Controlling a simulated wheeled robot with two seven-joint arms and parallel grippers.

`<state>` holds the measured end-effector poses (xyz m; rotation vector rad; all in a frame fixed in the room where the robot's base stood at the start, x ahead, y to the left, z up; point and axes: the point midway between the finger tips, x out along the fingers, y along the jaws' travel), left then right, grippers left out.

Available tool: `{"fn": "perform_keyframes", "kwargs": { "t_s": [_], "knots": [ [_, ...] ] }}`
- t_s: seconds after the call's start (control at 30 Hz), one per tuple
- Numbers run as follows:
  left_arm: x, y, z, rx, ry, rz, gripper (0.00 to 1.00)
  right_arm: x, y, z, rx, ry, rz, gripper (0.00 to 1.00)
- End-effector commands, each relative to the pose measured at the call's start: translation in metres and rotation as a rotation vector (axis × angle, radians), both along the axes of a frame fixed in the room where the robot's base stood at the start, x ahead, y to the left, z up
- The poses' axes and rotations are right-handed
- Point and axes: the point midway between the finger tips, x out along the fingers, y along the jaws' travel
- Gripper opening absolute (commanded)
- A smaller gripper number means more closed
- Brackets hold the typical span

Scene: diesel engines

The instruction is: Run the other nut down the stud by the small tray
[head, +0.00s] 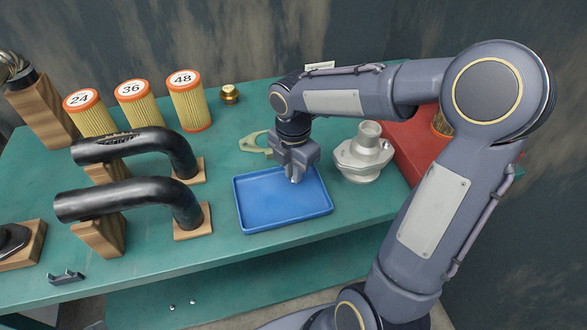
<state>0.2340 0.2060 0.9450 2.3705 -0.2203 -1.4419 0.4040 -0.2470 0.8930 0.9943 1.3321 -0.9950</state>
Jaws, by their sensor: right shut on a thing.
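My right gripper (296,178) points down over the back part of the blue tray (283,223). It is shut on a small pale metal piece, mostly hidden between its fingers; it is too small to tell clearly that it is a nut. The blue tray is shallow, and its visible floor looks bare. A grey metal housing (364,155) with a round neck stands right of the tray. I cannot make out a stud or another nut on the bench. My left gripper is out of view.
Two black hoses (135,144) (125,196) rest on wooden stands left of the tray. Several orange-rimmed filters (189,103), a brass fitting (230,94) and a green gasket (254,142) are behind. A red box (408,150) stands right. Two tiny shiny pieces (192,301) (172,307) lie below the bench top.

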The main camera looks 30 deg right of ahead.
Motion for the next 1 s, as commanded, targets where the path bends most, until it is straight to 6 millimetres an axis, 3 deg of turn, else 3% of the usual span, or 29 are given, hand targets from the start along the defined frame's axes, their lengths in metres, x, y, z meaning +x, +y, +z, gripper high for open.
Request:
{"fn": "perform_keyframes", "kwargs": {
  "t_s": [0.5, 1.0],
  "knots": [
    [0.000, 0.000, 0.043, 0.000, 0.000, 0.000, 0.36, 0.000, 0.000, 0.045, 0.000, -0.001, 0.000, 0.00],
    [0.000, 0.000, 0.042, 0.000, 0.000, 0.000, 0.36, 0.000, 0.000, 0.045, 0.000, 0.000, 0.000, 0.00]
  ]
}}
